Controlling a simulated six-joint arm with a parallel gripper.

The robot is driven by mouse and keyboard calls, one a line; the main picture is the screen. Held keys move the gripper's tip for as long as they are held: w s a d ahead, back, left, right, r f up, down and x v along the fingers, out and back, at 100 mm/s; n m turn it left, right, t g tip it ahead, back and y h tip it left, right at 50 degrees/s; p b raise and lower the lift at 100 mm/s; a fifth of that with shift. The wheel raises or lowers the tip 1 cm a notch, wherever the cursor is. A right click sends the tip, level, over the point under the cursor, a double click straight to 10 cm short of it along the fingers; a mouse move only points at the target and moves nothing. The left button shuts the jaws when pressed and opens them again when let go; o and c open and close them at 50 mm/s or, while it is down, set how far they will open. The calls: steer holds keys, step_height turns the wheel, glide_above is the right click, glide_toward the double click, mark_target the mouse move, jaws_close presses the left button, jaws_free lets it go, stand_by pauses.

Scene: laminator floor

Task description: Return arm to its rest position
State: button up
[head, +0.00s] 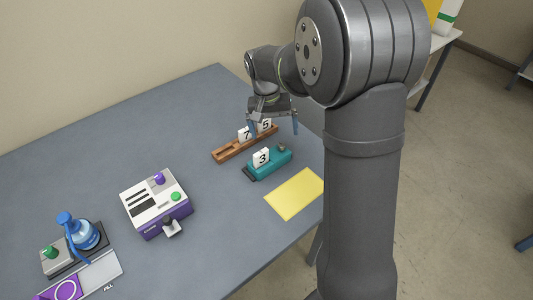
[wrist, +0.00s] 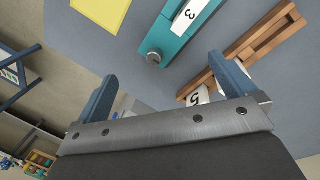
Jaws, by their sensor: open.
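My gripper (head: 273,123) is at the upper middle of the head view, above the far right part of the table. Its two blue fingers are spread apart with nothing seen between them. In the wrist view the gripper (wrist: 168,88) also shows open. Below and beside it in the head view is a wooden rack (head: 230,149) holding white tiles marked 7 (head: 244,134) and 5 (head: 265,124). One finger overlaps the rack in the picture; I cannot tell the height between them.
A teal holder (head: 272,165) with a white tile marked 3 (head: 261,158) stands before the rack. A yellow sheet (head: 296,194) lies near the right table edge. A white and purple machine (head: 155,204) and a blue device (head: 83,234) stand left. The grey table (head: 100,150) is bare at back left.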

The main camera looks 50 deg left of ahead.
steer(key=s+d+r+n+g+y, duration=0.1)
steer(key=s+r+n, duration=0.25)
steer(key=r, duration=0.25)
steer(key=s+r+n+y, duration=0.1)
steer(key=s+r+n, duration=0.1)
steer(key=r+n, duration=0.35)
steer(key=shift+m, duration=0.4)
step_height(320, 180, down, 10)
steer(key=shift+s+r, duration=0.1)
steer(key=shift+s, duration=0.05)
step_height(320, 180, up, 10)
stand_by(0.3)
steer(key=c, duration=0.6)
steer(key=shift+c, duration=0.2)
